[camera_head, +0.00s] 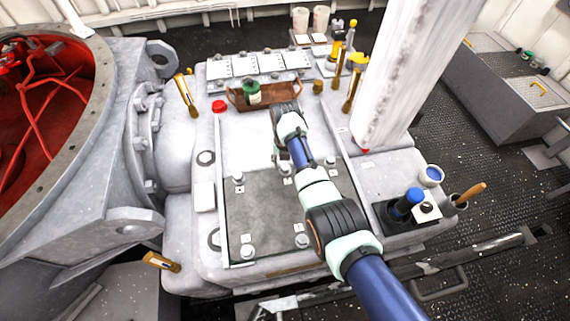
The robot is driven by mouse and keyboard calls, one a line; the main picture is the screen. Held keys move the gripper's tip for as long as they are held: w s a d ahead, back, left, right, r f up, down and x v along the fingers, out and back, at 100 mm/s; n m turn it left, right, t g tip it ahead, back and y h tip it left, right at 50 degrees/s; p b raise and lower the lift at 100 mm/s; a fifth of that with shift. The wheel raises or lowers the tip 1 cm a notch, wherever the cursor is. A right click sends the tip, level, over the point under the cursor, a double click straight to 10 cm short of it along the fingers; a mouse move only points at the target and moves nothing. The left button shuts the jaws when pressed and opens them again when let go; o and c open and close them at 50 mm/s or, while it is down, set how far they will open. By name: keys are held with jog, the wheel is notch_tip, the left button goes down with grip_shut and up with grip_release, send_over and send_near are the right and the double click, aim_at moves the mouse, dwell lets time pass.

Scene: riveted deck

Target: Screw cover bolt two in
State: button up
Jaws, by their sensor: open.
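A dark grey cover plate (270,215) lies on the pale machine housing. Bolt heads show at its near left corner (247,252), far left corner (238,177), near right (302,240) and far right (330,161). Small white tags sit beside the bolts, but their numbers are too small to read, so I cannot tell which is bolt two. My gripper (284,108) is at the far end of my arm, beyond the plate and over the pale housing top near the brown tray. It is open; its fingertips are largely hidden by my arm.
A brown tray (282,98) holds a green-and-white container (252,93). A red cap (219,106) is left of it. Yellow-handled tools (352,85) stand behind, near a white column (405,70). A blue-topped item (414,195) and a wooden-handled tool (470,193) are at right.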

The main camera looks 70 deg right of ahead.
aim_at(285, 168)
notch_tip(285, 168, down, 2)
jog(key=shift+f, duration=0.1)
jog(key=shift+w, duration=0.1)
grip_shut()
jog(key=shift+m, duration=0.3)
